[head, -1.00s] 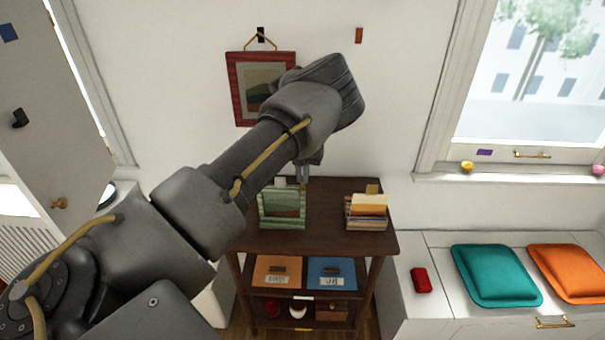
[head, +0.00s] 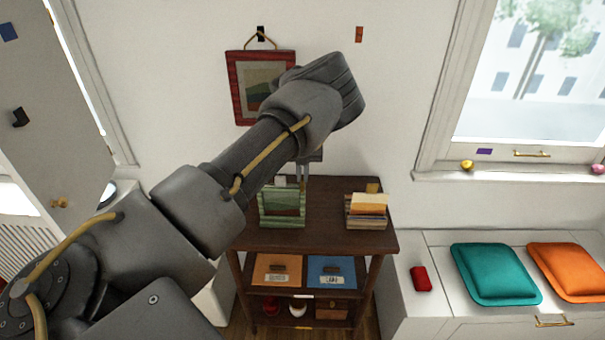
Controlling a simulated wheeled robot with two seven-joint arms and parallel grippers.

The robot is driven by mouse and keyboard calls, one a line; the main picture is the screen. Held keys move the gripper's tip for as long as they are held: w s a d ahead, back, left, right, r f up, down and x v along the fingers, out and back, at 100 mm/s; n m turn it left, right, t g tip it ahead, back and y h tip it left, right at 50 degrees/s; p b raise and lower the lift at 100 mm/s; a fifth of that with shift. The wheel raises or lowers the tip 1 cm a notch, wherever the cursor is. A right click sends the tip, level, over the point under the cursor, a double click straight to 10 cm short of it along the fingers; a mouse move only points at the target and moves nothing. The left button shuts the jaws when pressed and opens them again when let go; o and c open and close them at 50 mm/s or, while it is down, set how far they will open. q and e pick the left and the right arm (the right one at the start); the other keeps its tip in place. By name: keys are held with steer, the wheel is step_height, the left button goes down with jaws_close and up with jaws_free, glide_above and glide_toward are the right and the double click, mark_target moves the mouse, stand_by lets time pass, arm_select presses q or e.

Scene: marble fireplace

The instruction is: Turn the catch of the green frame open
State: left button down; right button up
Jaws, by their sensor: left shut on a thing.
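The green frame (head: 283,222) stands upright on the top of a dark wooden shelf unit, with a picture in it. My left arm comes in from the left and reaches over the frame. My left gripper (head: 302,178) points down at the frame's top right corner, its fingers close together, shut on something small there. The catch cannot be made out; the fingers and the arm cover that area. A small pale piece (head: 280,181) shows at the frame's top edge. My right gripper is not in view.
A card box (head: 367,222) stands on the right of the shelf top (head: 335,225). A red-framed picture (head: 235,95) hangs on the wall behind my arm. Orange and blue boxes (head: 332,264) sit on the shelf below. A window seat (head: 440,290) with cushions is at the right.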

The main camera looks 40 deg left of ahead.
arm_select(q)
steer(key=c, duration=1.5)
jaws_free()
steer(key=shift+c, duration=0.2)
step_height(320, 180, up, 11)
steer(key=b, duration=0.2)
steer(key=shift+f, duration=0.1)
